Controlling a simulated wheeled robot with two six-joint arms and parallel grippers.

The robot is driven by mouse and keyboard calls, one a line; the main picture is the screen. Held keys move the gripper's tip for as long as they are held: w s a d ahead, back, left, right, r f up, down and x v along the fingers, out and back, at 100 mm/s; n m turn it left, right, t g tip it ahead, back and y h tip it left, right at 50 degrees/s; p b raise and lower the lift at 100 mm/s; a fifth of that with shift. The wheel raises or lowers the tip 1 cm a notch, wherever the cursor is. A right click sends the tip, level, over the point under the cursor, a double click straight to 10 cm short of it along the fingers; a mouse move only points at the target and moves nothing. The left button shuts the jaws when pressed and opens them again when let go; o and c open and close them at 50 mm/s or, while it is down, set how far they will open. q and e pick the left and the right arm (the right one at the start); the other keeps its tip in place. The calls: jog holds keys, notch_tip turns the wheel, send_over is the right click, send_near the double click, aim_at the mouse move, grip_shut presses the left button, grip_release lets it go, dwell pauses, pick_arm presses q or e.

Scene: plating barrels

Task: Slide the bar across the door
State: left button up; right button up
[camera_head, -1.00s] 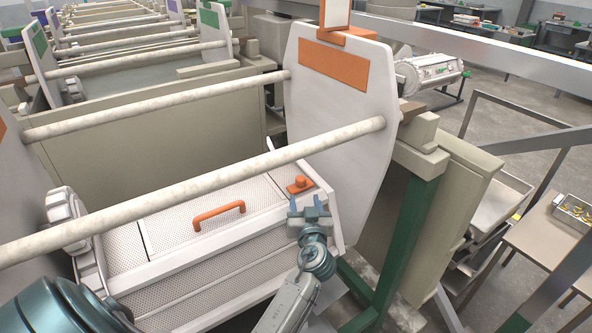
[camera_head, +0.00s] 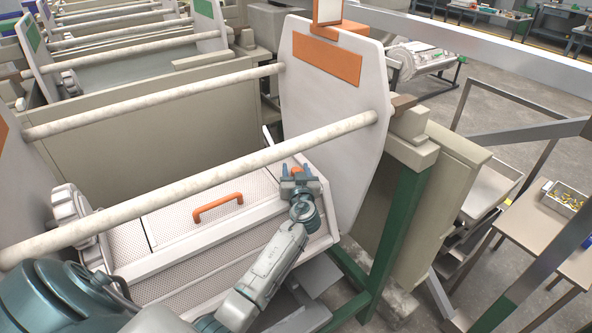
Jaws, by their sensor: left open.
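A white perforated barrel door (camera_head: 185,212) carries an orange handle (camera_head: 218,207) near its middle. My left gripper (camera_head: 298,169) is over the door's right end, with its open fingers pointing away from me. An orange knob (camera_head: 297,170) shows between the fingers, mostly hidden by them. I cannot tell whether the fingers touch it. The bar it may belong to is hidden behind my gripper, so its position cannot be told. My right gripper is not in view.
A pale round rod (camera_head: 200,182) crosses above the door, close to my gripper. A white end plate (camera_head: 335,120) with an orange label stands just right of the gripper. A green post (camera_head: 395,235) stands farther right. A tray with yellow parts (camera_head: 566,198) is at the far right.

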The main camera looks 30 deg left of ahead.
pick_arm(q)
grip_shut()
jog(key=shift+s+a+f+b, duration=0.15)
jog(key=shift+s+a, duration=0.25)
jog(key=shift+s, duration=0.6)
jog(key=shift+s+a+r+b, duration=0.1)
jog(key=shift+s+a+b, duration=0.25)
jog(key=shift+s, duration=0.6)
